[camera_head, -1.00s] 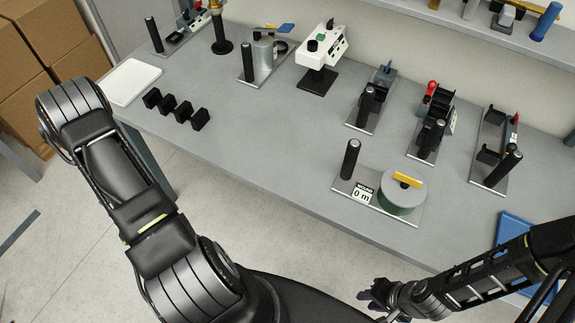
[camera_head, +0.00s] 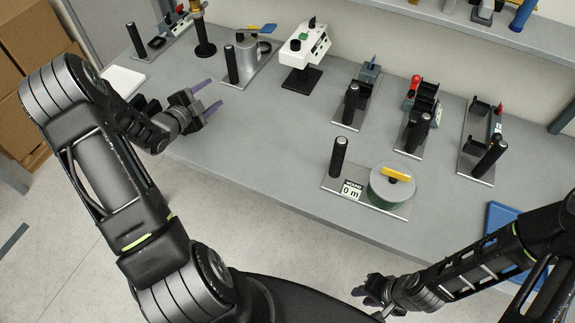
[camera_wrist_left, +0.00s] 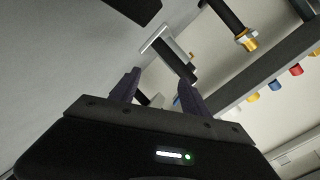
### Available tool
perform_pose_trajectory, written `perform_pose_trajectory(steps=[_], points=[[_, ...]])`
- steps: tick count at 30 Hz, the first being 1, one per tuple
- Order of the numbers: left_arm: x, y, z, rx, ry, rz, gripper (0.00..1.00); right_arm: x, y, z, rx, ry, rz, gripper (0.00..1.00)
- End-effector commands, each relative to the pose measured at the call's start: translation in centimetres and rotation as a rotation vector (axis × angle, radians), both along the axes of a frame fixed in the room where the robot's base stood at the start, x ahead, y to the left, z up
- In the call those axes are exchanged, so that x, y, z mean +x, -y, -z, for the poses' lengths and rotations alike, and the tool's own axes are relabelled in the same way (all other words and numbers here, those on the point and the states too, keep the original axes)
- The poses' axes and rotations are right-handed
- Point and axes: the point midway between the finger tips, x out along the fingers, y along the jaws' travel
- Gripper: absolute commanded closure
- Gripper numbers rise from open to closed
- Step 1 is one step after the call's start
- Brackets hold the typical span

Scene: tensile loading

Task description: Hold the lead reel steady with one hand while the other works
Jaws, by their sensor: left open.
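The lead reel (camera_head: 389,193) is a green drum with a grey top and a yellow crank bar. It sits on a grey plate (camera_head: 400,211) near the table's front edge. A black upright post (camera_head: 338,157) and a label (camera_head: 351,190) reading "WOUND 0 m" are on the same plate. My left gripper (camera_head: 212,97) is open over the left part of the table, well left of the reel; its parted fingers also show in the left wrist view (camera_wrist_left: 158,92), with nothing between them. My right gripper (camera_head: 364,294) is low in front of the table edge, apart from the reel; its finger gap is unclear.
Several fixtures with black posts stand along the back, including a white instrument (camera_head: 305,48) and a red-knobbed fixture (camera_head: 419,115). A blue tray (camera_head: 502,222) lies at the right, partly behind my right arm. The table between my left gripper and the reel is clear.

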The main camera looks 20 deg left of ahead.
Motion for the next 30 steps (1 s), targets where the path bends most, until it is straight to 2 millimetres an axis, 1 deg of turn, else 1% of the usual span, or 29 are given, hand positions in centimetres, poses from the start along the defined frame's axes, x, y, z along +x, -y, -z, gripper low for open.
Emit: perform_pose_trajectory(steps=[1, 2, 3, 5, 6, 8, 9, 12, 15, 18, 21, 24, 30], points=[[-0.3, 3.2, 0.9, -0.078, 0.000, 0.051, 0.46, 0.0, 0.0, 0.0, 0.000, 0.000, 0.000, 0.73], [-0.6, 5.1, 1.2, -0.129, 0.000, 0.082, 0.46, 0.0, 0.0, 0.0, 0.000, 0.000, 0.000, 0.73], [-1.1, 7.6, 1.7, -0.198, -0.003, 0.124, 0.46, 0.0, 0.0, 0.0, 0.000, 0.000, 0.000, 0.73], [-2.1, 11.3, 2.1, -0.305, -0.009, 0.187, 0.46, 0.0, 0.0, 0.0, 0.000, 0.000, 0.000, 0.73], [-2.9, 13.8, 2.4, -0.379, -0.017, 0.229, 0.46, 0.0, 0.0, 0.0, 0.000, 0.000, 0.000, 0.73], [-4.3, 17.4, 2.4, -0.491, -0.029, 0.289, 0.46, 0.0, 0.0, 0.0, 0.000, 0.000, 0.000, 0.73], [-5.3, 19.6, 2.4, -0.565, -0.040, 0.329, 0.46, 0.0, 0.0, 0.0, 0.000, 0.000, 0.000, 0.73], [-7.9, 24.6, 1.7, -0.738, -0.072, 0.419, 0.46, 0.0, 0.0, 0.0, 0.000, 0.000, 0.000, 0.73], [-10.1, 28.3, 0.7, -0.880, -0.100, 0.491, 0.46, 0.0, 0.0, 0.0, 0.000, 0.000, 0.000, 0.73], [-11.7, 30.7, -0.2, -0.980, -0.124, 0.542, 0.46, 0.0, 0.0, 0.0, 0.000, 0.000, 0.000, 0.73], [-12.7, 31.9, -0.7, -1.035, -0.138, 0.569, 0.46, 0.0, 0.0, 0.0, 0.000, 0.000, 0.000, 0.73], [-13.0, 32.3, -1.0, -1.055, -0.144, 0.580, 0.46, 0.0, 0.0, 0.0, 0.000, 0.000, 0.000, 0.73], [-13.0, 32.3, -1.0, -1.054, -0.144, 0.580, 0.46, 0.0, 0.0, 0.0, 0.000, 0.000, 0.000, 0.73]])
